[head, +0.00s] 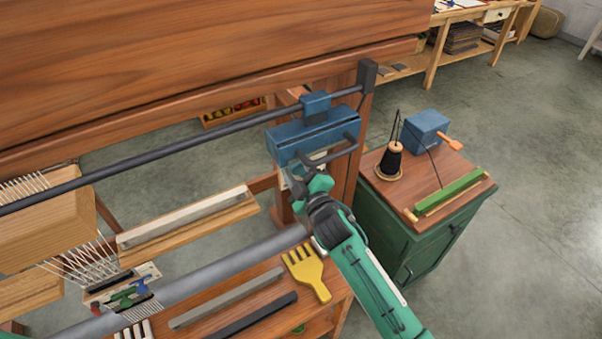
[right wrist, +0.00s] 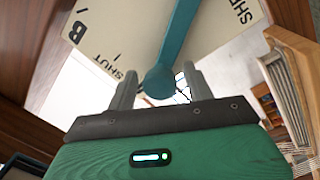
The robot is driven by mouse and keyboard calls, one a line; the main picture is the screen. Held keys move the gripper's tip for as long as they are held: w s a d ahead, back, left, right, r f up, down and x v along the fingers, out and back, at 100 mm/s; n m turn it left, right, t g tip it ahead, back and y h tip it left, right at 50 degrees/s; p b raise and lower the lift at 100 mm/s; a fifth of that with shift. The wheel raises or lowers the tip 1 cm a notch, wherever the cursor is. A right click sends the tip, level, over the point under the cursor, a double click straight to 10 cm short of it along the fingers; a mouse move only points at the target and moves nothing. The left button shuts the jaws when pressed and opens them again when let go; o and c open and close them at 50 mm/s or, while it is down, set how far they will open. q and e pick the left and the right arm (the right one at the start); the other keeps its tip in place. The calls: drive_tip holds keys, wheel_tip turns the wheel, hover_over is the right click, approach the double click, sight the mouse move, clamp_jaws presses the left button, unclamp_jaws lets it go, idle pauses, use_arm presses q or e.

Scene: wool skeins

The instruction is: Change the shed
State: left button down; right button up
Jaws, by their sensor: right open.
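The loom's blue box (head: 312,135) hangs at the right end of a dark rail. In the right wrist view a cream plate (right wrist: 100,50) carries dark lettering, including "B" and "SHUT", partly cut off. A teal lever (right wrist: 180,35) crosses in front of it, ending in a round knob (right wrist: 160,82). My right gripper (head: 309,178) is just below the blue box. In the right wrist view my right gripper (right wrist: 160,90) is open, its two grey fingers on either side of the knob, with gaps showing. My left gripper is not in view.
A green cabinet (head: 415,238) at the right holds a dark thread cone (head: 390,164) and a blue box with an orange handle (head: 425,128). A yellow comb (head: 308,268) lies on the lower wooden shelf. White warp threads (head: 88,262) are at the left. Grey floor is open at the right.

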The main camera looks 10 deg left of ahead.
drive_tip(key=b+v, duration=0.3)
drive_tip(key=v, duration=1)
drive_tip(key=shift+s+d, duration=0.3)
drive_tip(key=shift+f, duration=0.15)
